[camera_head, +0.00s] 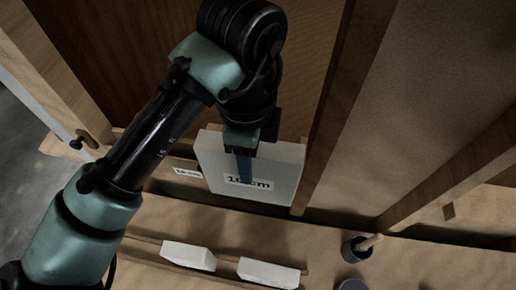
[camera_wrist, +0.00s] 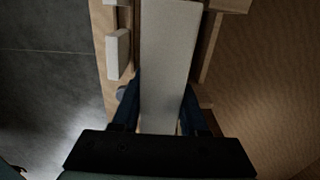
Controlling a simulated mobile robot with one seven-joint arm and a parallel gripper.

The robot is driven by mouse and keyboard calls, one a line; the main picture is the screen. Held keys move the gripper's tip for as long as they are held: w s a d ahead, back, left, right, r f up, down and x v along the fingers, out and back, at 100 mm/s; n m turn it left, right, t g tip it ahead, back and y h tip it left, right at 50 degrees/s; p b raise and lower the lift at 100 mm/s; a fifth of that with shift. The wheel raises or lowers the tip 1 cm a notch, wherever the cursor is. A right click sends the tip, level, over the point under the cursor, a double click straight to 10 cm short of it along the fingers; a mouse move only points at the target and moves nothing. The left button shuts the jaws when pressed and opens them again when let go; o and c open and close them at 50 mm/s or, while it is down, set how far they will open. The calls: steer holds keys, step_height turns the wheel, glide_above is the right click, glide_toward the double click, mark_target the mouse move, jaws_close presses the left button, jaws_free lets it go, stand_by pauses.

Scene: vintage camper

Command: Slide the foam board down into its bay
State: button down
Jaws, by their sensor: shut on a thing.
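The foam board (camera_head: 218,163) is a pale, thick slab with a printed label that seems to read 10 cm. My gripper (camera_head: 245,165) is shut on its upper middle, with one dark blue finger over the front face. The board hangs roughly upright before the bay's brown back panel (camera_head: 300,80), close to the right-hand stud (camera_head: 335,110). In the wrist view the board (camera_wrist: 168,55) runs lengthwise between the fingers of my gripper (camera_wrist: 160,115). The board hides part of the bay behind it; whether its lower edge touches anything is unclear.
A small label (camera_head: 188,172) sits on the rail left of the board. Two pale blocks (camera_head: 188,256) (camera_head: 268,272) lie on the bench in front. A dark cup (camera_head: 355,250) with a wooden handle stands at right. A wooden post (camera_head: 60,70) bounds the left.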

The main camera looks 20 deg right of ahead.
steer(key=w+d, duration=0.5)
steer(key=w, duration=0.2)
step_height(320, 180, down, 12)
steer(key=p, duration=0.1)
steer(key=shift+a+f, duration=0.1)
steer(key=shift+f, duration=0.1)
steer(key=shift+c, duration=2.2)
jaws_free()
steer(key=shift+w, duration=0.1)
